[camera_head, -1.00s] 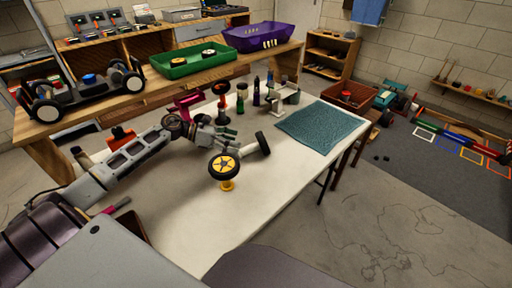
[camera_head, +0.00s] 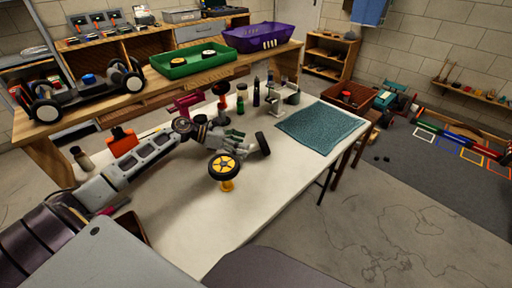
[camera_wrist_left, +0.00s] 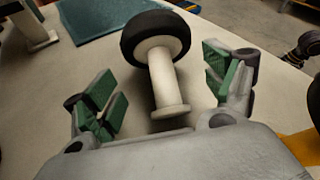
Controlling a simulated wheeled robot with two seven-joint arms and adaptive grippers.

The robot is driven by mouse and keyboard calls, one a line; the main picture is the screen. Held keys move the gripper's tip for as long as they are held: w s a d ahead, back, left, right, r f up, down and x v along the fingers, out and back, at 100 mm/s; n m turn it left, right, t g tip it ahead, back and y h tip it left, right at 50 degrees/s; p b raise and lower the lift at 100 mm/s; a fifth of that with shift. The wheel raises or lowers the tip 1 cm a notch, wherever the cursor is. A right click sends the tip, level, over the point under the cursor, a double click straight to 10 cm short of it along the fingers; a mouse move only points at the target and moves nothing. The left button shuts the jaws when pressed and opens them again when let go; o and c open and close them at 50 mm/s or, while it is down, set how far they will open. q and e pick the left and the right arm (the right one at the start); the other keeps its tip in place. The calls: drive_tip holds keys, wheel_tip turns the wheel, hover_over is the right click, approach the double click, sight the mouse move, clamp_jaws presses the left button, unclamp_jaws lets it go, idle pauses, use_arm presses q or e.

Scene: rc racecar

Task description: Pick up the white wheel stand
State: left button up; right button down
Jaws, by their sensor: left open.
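In the left wrist view my left gripper (camera_wrist_left: 162,86) is open, with one green-padded finger on each side of the post and a visible space between each and the post. My right gripper is out of view.
A yellow stand (camera_head: 227,186) with a yellow wheel (camera_head: 224,167) stands close in front of my left gripper. A teal mat (camera_head: 321,126) lies to the right. Several bottles and stands are behind. The front of the white table (camera_head: 200,226) is clear.

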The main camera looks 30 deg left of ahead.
sight(253, 146)
use_arm(q)
drive_tip(key=shift+x, duration=2.25)
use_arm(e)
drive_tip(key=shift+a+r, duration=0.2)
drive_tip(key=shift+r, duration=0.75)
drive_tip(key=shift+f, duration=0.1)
use_arm(q)
drive_tip(key=shift+s+r, duration=0.1)
drive_tip(key=c, duration=1.9)
